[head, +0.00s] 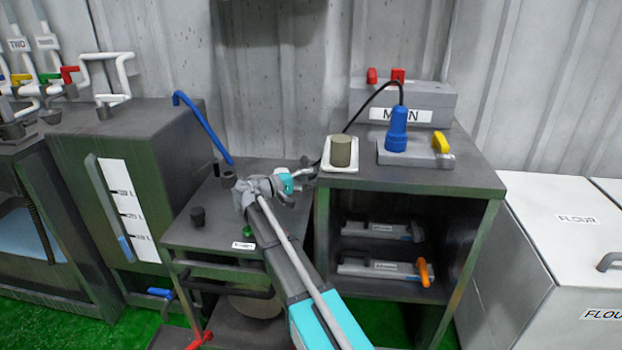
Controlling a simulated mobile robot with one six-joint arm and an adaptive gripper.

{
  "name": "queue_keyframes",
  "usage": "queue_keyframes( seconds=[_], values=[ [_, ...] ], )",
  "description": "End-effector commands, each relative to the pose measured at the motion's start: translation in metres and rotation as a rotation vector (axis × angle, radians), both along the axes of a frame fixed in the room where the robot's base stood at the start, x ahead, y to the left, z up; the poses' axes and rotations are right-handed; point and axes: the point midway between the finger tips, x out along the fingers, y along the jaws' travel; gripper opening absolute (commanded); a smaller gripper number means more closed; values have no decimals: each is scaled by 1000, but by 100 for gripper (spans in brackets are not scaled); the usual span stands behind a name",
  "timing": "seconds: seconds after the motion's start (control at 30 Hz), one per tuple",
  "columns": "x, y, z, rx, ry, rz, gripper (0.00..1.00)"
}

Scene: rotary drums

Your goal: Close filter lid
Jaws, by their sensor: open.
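No part is clearly marked as the filter lid, and I cannot tell for sure which one it is. My gripper (306,172) is open over the right side of this unit, close to the left edge of the right-hand cabinet. It appears empty; its fingertips are small and partly unclear.
The cabinet (430,178) carries a blue plug (397,130) with a black cable and a yellow switch (440,142). A blue pipe (205,125) rises behind the middle unit. A tank (130,125) stands left, white flour bins (570,218) right. A black handle (222,289) juts out below.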

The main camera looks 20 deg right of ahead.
Motion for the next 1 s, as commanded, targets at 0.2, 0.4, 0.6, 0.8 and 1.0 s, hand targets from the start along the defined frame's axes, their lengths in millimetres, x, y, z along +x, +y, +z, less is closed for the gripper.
queue_keyframes(
  seconds=[0.2, 0.4, 0.6, 0.8, 1.0],
  values=[
    [0, 33, 0, 1, 0, 11, 60],
    [-2, 56, 0, 1, 0, 13, 60],
    [-2, 68, -1, 2, 0, 15, 60],
    [-1, 71, -1, 2, 0, 17, 60],
    [1, 72, -1, 2, 0, 17, 51]
  ],
)
